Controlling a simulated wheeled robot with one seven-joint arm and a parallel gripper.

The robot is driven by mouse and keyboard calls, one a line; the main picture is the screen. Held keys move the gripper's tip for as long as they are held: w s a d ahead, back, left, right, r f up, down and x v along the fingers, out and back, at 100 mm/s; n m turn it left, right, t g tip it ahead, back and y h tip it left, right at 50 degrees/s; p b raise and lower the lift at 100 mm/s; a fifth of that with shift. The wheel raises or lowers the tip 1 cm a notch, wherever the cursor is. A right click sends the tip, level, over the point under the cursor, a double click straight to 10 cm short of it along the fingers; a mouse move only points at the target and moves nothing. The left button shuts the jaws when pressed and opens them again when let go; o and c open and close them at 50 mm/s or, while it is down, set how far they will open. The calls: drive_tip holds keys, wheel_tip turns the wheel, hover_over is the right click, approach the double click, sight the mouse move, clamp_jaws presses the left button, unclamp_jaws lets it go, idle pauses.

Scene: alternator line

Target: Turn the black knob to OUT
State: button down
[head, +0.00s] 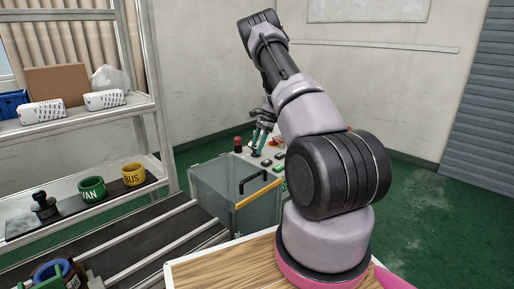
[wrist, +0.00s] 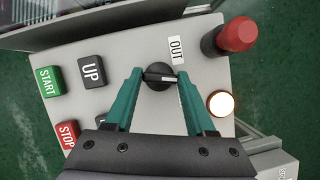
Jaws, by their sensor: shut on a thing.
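The black knob (wrist: 159,82) is on a light grey control panel (wrist: 150,42) in the wrist view. Its white pointer line lies nearly level and points to the right. The white OUT label (wrist: 176,50) is just above the knob and a little to its right. My gripper (wrist: 159,75), with teal fingers, has one finger on each side of the knob and is shut on it. In the head view my gripper (head: 260,138) reaches down to the panel beyond my arm, too small there to show the knob's pointer.
A black UP button (wrist: 92,71), green START button (wrist: 49,81) and red STOP button (wrist: 68,134) are left of the knob. A red round-topped part (wrist: 236,36) and a lit lamp (wrist: 220,103) are on the right. A shelf rack (head: 160,108) stands left in the head view.

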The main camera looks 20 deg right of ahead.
drive_tip(key=n, duration=0.2)
drive_tip(key=n+g, duration=0.1)
drive_tip(key=n, duration=0.1)
drive_tip(key=n+g, duration=0.1)
drive_tip(key=n, duration=0.1)
drive_tip(key=shift+w+h, duration=0.25)
drive_tip(key=shift+h, duration=0.15)
drive_tip(key=n, duration=0.3)
drive_tip(key=n+g+h, duration=0.1)
drive_tip(key=n, duration=0.2)
drive_tip(key=shift+a+g+h, duration=0.15)
drive_tip(key=shift+g+h, duration=0.15)
drive_tip(key=shift+c, duration=1.2)
unclamp_jaws()
drive_tip(key=v, duration=1)
drive_tip(key=shift+w+r, duration=0.25)
drive_tip(key=shift+r, duration=0.15)
